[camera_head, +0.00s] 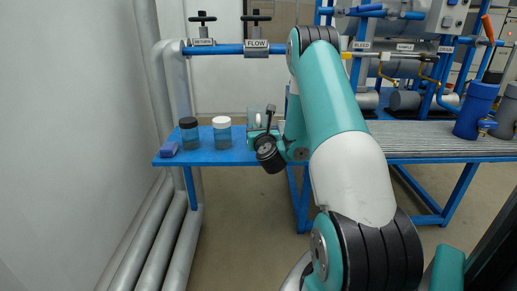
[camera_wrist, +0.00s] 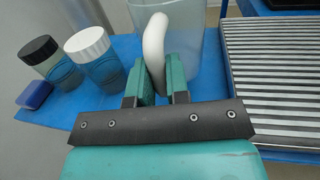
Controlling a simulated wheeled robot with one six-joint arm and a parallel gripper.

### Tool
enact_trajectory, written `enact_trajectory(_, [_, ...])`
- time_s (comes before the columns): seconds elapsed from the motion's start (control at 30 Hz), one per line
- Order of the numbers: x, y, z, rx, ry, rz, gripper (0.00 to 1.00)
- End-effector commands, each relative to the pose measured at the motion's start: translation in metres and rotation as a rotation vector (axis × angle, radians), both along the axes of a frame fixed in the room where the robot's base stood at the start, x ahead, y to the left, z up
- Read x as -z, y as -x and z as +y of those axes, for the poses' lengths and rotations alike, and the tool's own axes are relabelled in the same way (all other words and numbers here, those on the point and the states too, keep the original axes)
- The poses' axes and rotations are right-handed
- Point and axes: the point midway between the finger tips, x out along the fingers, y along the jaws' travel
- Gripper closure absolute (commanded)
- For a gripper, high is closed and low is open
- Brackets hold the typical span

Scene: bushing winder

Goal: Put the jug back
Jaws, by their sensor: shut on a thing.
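The jug (camera_wrist: 187,38) is a clear, pale container with a thick white handle (camera_wrist: 155,45). It stands upright at the upper middle of the wrist view, over the blue table (camera_wrist: 125,48). My gripper (camera_wrist: 160,82) has its two green fingers on either side of the handle and is shut on it. Whether the jug's base touches the table is hidden by the gripper. In the head view the jug (camera_head: 254,113) shows only in part behind my wrist, near the right end of the blue tabletop (camera_head: 216,155); the fingers are mostly hidden there.
A black-lidded jar (camera_head: 189,133) and a white-lidded jar (camera_head: 222,133), both with blue-tinted contents, stand left of the jug. A small blue block (camera_head: 169,149) lies at the left corner. A ribbed grey surface (camera_head: 430,139) lies right.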

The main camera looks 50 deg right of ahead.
Motion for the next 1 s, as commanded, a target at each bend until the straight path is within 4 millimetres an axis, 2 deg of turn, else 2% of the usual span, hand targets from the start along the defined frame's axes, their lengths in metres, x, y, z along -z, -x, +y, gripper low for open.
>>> enact_trajectory(0.27, [0.041,0.000,0.000,0.000,0.000,0.000,1.00])
enact_trajectory(0.67, [0.043,0.000,0.000,0.000,0.000,0.000,1.00])
enact_trajectory(0.7, [0.043,0.000,0.000,0.000,0.000,0.000,0.80])
enact_trajectory(0.8, [0.042,0.000,0.000,0.000,-0.001,0.001,0.59])
enact_trajectory(1.0, [0.042,0.000,0.000,0.000,-0.001,0.001,0.59])
